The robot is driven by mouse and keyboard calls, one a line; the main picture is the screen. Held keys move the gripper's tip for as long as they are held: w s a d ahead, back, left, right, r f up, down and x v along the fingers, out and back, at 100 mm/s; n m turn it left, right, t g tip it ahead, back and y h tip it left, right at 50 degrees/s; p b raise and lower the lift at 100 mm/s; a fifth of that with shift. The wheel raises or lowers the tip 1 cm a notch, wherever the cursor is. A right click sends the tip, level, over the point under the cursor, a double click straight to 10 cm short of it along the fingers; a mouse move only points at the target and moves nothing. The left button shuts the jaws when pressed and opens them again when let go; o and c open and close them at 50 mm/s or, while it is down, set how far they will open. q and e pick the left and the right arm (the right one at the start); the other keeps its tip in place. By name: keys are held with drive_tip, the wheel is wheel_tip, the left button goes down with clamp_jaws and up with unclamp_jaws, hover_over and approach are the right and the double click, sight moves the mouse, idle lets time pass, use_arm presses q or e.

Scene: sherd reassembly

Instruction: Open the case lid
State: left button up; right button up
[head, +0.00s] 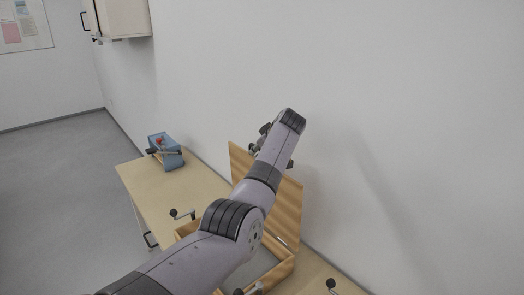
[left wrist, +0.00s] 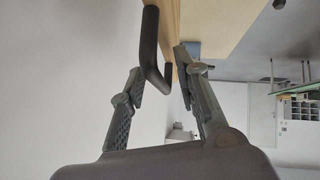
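The wooden case (head: 187,229) sits on the table against the wall. Its lid (head: 289,205) stands raised at the back, near upright. My left arm reaches across the case and hides part of both. My left gripper (head: 270,147) is at the top edge of the lid, its fingers partly hidden behind my wrist. In the left wrist view, the left gripper (left wrist: 158,68) has its two fingers apart. A black curved handle (left wrist: 150,45) lies between the fingertips, beside a strip of wood. I see a gap around the handle, and contact is not clear. My right gripper is not in view.
A blue block-like object with a red part (head: 166,152) stands at the table's far left end. Crank-like black knobs (head: 331,284) stand left and right of the case. The white wall is close behind the lid. A wall cabinet (head: 122,18) hangs at upper left.

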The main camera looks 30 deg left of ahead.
use_arm(q)
drive_tip(key=shift+d, duration=0.1)
drive_tip(key=v, duration=1.2)
